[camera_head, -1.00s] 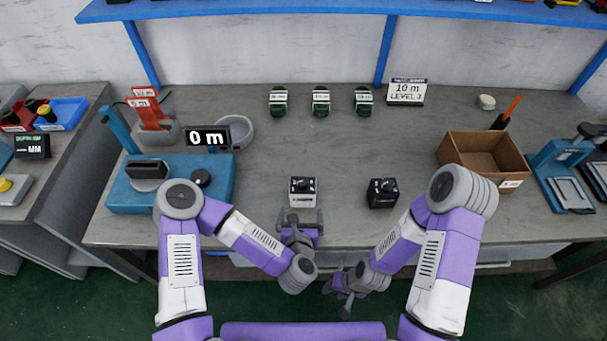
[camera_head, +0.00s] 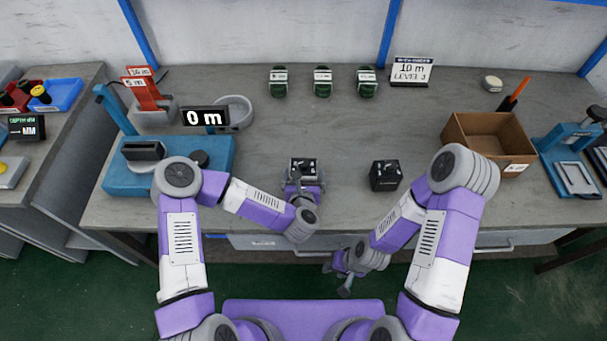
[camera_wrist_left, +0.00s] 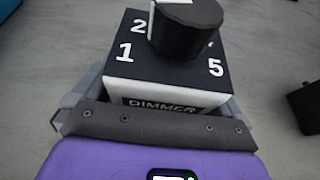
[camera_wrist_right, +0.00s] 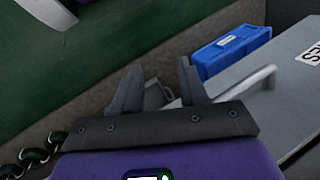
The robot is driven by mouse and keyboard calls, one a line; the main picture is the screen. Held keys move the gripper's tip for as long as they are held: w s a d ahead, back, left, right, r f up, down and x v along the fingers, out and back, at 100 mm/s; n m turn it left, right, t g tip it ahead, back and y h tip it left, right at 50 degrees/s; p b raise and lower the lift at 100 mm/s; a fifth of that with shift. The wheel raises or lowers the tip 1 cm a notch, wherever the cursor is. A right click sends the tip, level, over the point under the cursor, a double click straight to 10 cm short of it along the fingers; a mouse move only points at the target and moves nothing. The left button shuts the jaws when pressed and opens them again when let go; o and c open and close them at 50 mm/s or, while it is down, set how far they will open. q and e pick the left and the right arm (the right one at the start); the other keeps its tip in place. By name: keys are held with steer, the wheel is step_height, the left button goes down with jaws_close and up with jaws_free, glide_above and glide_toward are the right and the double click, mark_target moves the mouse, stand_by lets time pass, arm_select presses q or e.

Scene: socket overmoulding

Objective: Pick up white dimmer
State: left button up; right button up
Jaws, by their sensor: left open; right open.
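The white dimmer (camera_head: 303,166) is a small white box with a dark numbered top and a black knob, standing upright on the table. In the left wrist view the dimmer (camera_wrist_left: 150,92) reads "DIMMER" on its near side. My left gripper (camera_head: 303,180) is open and low at the dimmer, with a finger on its left and right sides. The fingertips are mostly hidden behind the box, so I cannot tell if they touch it. My right gripper (camera_head: 343,274) is open and empty, below the table's front edge; its spread fingers show in the right wrist view (camera_wrist_right: 158,88).
A black box (camera_head: 385,175) stands to the right of the white dimmer. A blue machine (camera_head: 215,165) is at left, a cardboard box (camera_head: 462,150) at right. Several green-and-white parts (camera_head: 322,82) stand at the back.

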mark_target(304, 161)
arm_select(q)
steer(key=c, duration=0.9)
steer(key=shift+o, duration=0.2)
step_height(304, 161, up, 10)
steer(key=p, duration=0.3)
steer(key=o, duration=0.6)
steer(key=c, duration=0.5)
steer(key=shift+f, duration=0.15)
steer(key=shift+f+b, duration=2.95)
steer(key=shift+f, duration=0.4)
steer(key=shift+s+f+b, duration=0.25)
steer(key=shift+f+b, duration=0.3)
steer(key=shift+b, duration=0.1)
steer(key=shift+s+f+b, duration=0.25)
steer(key=shift+f+b, duration=0.3)
steer(key=shift+b, duration=0.05)
